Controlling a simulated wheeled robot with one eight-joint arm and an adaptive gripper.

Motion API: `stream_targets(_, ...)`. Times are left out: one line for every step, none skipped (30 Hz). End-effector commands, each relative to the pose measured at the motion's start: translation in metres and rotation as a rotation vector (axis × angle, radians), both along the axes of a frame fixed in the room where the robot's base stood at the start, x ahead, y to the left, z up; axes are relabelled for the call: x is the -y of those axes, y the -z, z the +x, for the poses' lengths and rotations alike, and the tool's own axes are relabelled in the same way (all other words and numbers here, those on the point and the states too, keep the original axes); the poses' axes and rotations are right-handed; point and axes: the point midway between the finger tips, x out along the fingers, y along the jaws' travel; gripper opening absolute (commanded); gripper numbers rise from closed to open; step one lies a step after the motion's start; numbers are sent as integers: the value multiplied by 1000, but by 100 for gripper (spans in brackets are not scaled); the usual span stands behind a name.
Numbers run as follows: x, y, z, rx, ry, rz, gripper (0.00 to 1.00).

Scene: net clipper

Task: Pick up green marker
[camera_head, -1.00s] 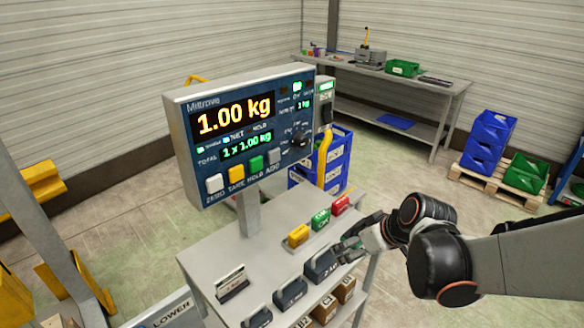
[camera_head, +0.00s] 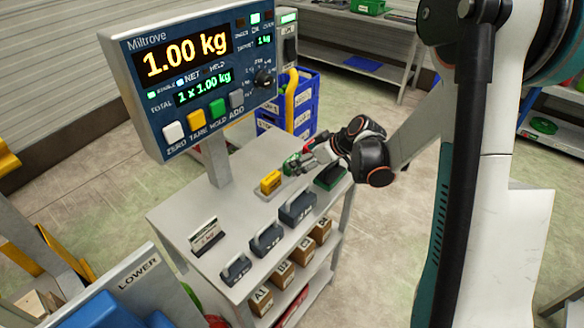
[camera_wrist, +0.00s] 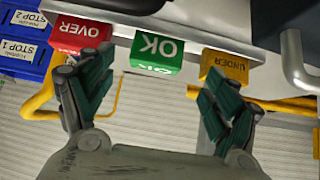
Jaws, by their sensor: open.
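The green marker is a small block lettered OK (camera_wrist: 155,52), upside down in the wrist view, on the light grey table top (camera_head: 185,215). It also shows in the head view (camera_head: 290,166), partly hidden by my gripper (camera_head: 300,163). In the wrist view my gripper (camera_wrist: 155,82) is open and empty. Its two dark green fingers are spread, with the green marker between and just beyond them. I cannot tell whether they touch it. The red OVER marker (camera_wrist: 82,34) and yellow UNDER marker (camera_wrist: 224,66) stand on either side.
Handled weights, including a dark one (camera_head: 297,208), line the table's front. A scale display (camera_head: 190,75) stands on a post behind. A small sign (camera_head: 205,236) is at the left. Blue crates (camera_head: 305,110) with a yellow tube stand beyond the table. Boxes fill the shelf below.

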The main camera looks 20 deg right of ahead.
Motion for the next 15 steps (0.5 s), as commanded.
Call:
stream_targets(-4, 7, 4, 0, -1, 0, 82)
stream_targets(-5, 9, 6, 0, -1, 1, 82)
stream_targets(-7, 11, 8, 1, 0, 1, 82)
stream_targets(-7, 12, 9, 1, 0, 1, 82)
stream_targets(-8, 13, 10, 0, 1, 1, 82)
stream_targets(-8, 14, 11, 0, 1, 1, 82)
stream_targets(-9, 14, 11, 0, 1, 1, 82)
stream_targets(-9, 15, 12, 0, 1, 1, 82)
stream_targets(-10, 16, 14, 0, 1, 1, 82)
stream_targets(-10, 18, 15, 0, 1, 1, 82)
stream_targets(-11, 19, 17, 0, 0, 0, 82)
stream_targets(-13, 23, 20, 0, -1, 1, 82)
stream_targets(-14, 25, 23, 0, -1, 1, 82)
stream_targets(-15, 28, 27, 0, -1, 1, 82)
stream_targets(-17, 32, 31, 0, -1, 1, 82)
